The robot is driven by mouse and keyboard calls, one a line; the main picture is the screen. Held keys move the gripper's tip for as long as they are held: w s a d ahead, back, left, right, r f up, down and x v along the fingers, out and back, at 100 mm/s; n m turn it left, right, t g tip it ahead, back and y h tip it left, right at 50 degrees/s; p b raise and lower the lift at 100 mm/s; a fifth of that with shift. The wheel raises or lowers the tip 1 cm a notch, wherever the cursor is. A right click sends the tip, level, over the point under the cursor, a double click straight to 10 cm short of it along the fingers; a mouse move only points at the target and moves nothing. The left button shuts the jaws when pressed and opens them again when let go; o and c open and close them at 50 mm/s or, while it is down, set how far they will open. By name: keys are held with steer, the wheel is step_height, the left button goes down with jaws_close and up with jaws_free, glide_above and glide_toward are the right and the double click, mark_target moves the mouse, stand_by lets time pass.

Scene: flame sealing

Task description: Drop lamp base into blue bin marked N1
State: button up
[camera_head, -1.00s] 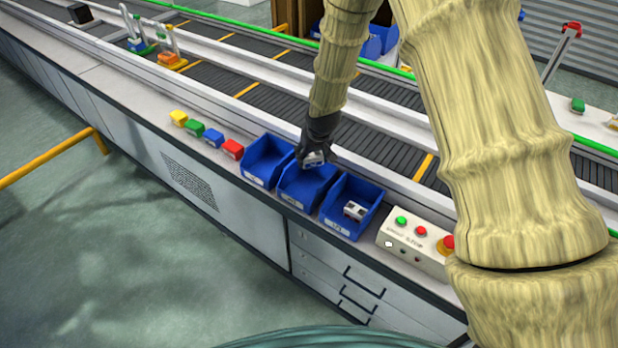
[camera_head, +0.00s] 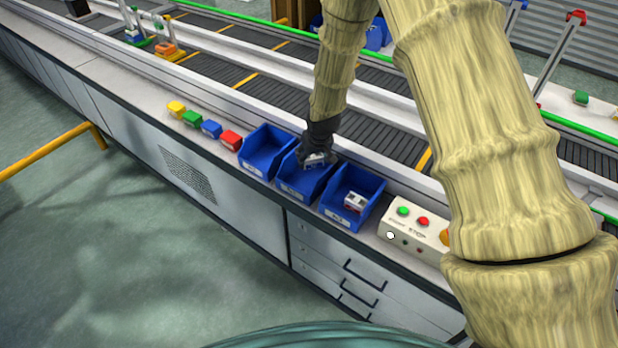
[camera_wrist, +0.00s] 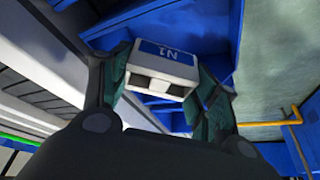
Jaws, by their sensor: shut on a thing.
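My gripper (camera_head: 318,160) is over the middle of three blue bins in the head view. It is shut on the lamp base, a small white block with a blue label reading N1 (camera_wrist: 166,68) in the wrist view. The fingers hold it from both sides. The lamp base also shows as a pale piece below the gripper in the head view (camera_head: 315,163). The middle blue bin (camera_head: 292,191) is below it. The labels on the bins' fronts are too small to read. Blue bin walls (camera_wrist: 205,30) show behind the block in the wrist view.
The left blue bin (camera_head: 254,170) looks empty. Small coloured blocks (camera_head: 211,129) line the bench on the left. A conveyor (camera_head: 285,97) runs behind.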

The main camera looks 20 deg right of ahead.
steer(key=o, duration=1.1)
steer(key=shift+r, duration=0.15)
steer(key=v, duration=1.2)
steer(key=shift+s, duration=0.1)
